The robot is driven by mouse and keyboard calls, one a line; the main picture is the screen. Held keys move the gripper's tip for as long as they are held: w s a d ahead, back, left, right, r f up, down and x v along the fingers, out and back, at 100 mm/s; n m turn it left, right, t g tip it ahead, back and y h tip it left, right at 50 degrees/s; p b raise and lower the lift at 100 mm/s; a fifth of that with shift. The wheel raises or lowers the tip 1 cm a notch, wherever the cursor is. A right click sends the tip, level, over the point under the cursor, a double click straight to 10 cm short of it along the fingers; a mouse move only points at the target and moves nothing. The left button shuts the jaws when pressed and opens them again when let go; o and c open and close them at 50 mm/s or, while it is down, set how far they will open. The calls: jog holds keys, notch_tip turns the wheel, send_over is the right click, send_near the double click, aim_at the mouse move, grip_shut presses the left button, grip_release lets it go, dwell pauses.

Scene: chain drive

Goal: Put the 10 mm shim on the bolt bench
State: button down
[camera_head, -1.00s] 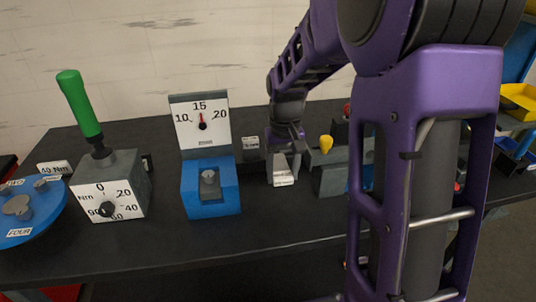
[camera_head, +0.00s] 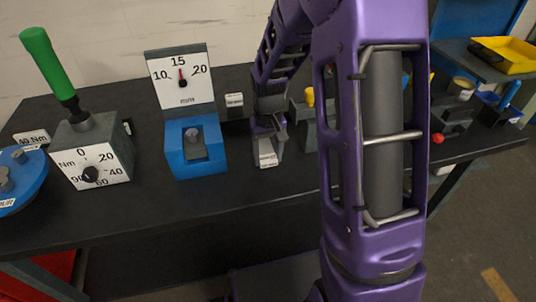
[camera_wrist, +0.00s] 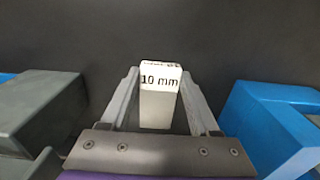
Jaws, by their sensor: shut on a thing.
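My gripper (camera_wrist: 160,110) is shut on a pale block labelled "10 mm", the 10 mm shim (camera_wrist: 160,92), which sits between its two fingers in the wrist view. In the head view the shim (camera_head: 267,155) shows below my gripper (camera_head: 268,128), over the black bench, to the right of the blue gauge. I cannot tell whether the shim touches the bench top. No surface that I can name as the bolt bench is clear in these views.
The blue gauge (camera_head: 195,158) with a 10-15-20 mm dial stands left. Farther left is a grey torque tester (camera_head: 92,150) with a green handle. A grey fixture (camera_head: 302,125) with a yellow knob is close right. A yellow tray (camera_head: 505,55) is far right.

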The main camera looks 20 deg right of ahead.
jog(key=shift+f, duration=0.15)
jog(key=shift+c, duration=0.6)
grip_release()
notch_tip(320, 180, up, 12)
jog(key=p, duration=0.1)
jog(key=shift+p, duration=0.3)
jog(key=shift+r, duration=0.2)
